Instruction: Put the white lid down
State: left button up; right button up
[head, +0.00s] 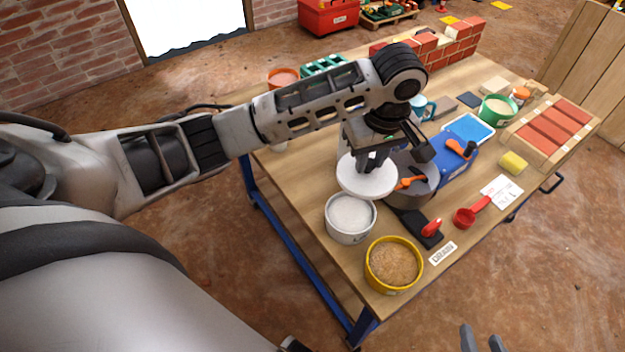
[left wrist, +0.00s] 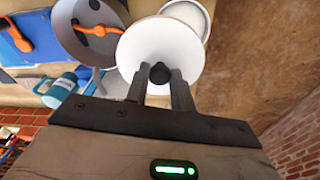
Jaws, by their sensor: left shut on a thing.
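The white lid (head: 366,178) is a round disc with a dark knob (left wrist: 159,73). My left gripper (head: 372,160) is shut on this knob and holds the lid roughly level. In the head view the lid overlaps the far rim of a white tub (head: 349,234) of pale powder; I cannot tell its exact height. The lid also shows in the left wrist view (left wrist: 146,48), in front of part of the tub (left wrist: 207,22). The tub is uncovered. My right gripper (head: 482,341) shows only its two fingertips at the bottom edge, apart and empty.
A grey pan (head: 422,190) with an orange-handled tool stands close right of the lid, beside a blue box (head: 456,172). A yellow tub (head: 371,276) of sand stands at the near corner of the wooden table (head: 300,190). A red scoop (head: 465,217) lies further right.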

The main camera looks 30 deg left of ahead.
pick_arm(q)
jog(key=shift+n, duration=0.4)
jog(key=a+f, duration=0.3)
jog(key=a, duration=0.1)
jog(key=w+a+f+b, duration=0.1)
jog(key=a+f, duration=0.2)
jog(key=a, duration=0.1)
jog(key=a+f+b, duration=0.1)
jog(key=a+f, duration=0.3)
jog(key=a, duration=0.1)
jog(key=shift+w, duration=0.15)
jog(key=shift+a+f, duration=0.1)
jog(key=shift+f, duration=0.05)
jog(key=f, duration=0.1)
jog(key=f+b, duration=0.1)
jog(key=f, duration=0.1)
jog(key=shift+a+f, duration=0.2)
jog(key=shift+a, duration=0.05)
jog(key=shift+f, duration=0.1)
pick_arm(e)
jog(key=shift+w+f+t, duration=0.15)
jog(key=shift+f+t, duration=0.15)
jog(key=shift+f, duration=0.1)
pick_arm(q)
jog(key=o, duration=1)
jog(key=shift+f, duration=0.1)
pick_arm(e)
jog(key=shift+a+f, duration=0.1)
jog(key=shift+f, duration=0.05)
